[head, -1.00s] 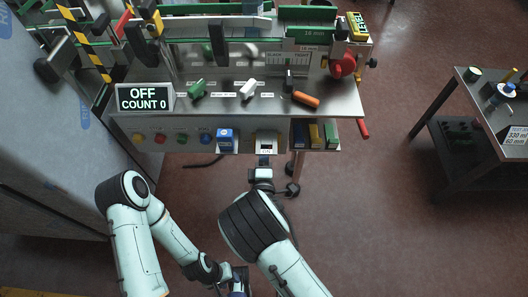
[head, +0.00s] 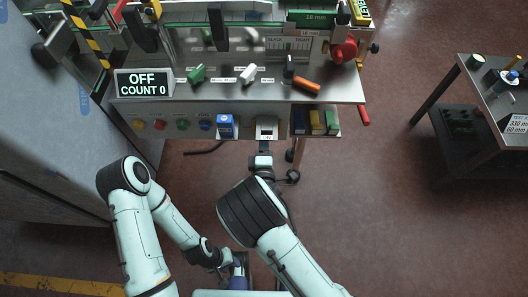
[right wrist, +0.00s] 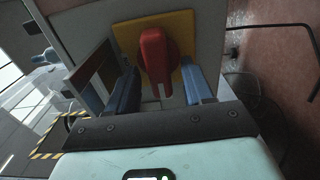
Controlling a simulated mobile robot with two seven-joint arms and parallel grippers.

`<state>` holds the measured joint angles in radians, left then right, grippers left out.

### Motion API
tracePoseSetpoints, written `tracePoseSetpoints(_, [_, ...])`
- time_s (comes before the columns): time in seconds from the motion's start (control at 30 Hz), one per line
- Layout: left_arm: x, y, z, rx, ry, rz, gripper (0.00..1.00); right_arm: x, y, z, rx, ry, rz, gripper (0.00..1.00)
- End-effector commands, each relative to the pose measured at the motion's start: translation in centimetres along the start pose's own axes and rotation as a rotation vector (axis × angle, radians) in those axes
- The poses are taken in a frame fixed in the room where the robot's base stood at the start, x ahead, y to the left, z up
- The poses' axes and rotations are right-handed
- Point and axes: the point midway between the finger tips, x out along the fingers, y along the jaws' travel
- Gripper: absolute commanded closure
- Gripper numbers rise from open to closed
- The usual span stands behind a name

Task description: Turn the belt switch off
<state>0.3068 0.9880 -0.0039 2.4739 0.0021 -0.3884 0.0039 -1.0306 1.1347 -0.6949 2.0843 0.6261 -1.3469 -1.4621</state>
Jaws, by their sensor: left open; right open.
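A red rotary switch (right wrist: 158,60) sits on a yellow plate (right wrist: 184,24) in the right wrist view, its handle pointing down in the picture. My right gripper (right wrist: 160,88) is open, with one blue finger on each side of the switch and gaps to both. In the head view my right gripper (head: 264,146) is at the front panel below the bench, and the switch face is hidden there. My left gripper (head: 239,272) is low in the head view, away from the bench. A display (head: 143,84) reads OFF and COUNT 0.
The bench (head: 225,92) carries green, white and orange handles and a red knob (head: 345,50). A side table (head: 470,95) stands right, with clear floor between.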

Motion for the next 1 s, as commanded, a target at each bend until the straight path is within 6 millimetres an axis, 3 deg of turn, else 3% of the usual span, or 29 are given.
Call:
tracePoseSetpoints(0.4, [0.3,-0.1,-0.2,0.001,0.005,0.001,0.57,-8.5,-0.1,-0.1,-0.003,0.005,-0.004,0.49])
tracePoseSetpoints(0.6, [0.5,-0.1,-0.3,0.001,0.008,0.002,0.57,-11.7,-0.1,-0.1,-0.002,0.002,-0.003,0.49])
tracePoseSetpoints(1.0, [0.5,-0.1,-0.3,0.001,0.01,0.002,0.57,-12.9,0.0,0.0,-0.001,0.001,-0.001,0.49])
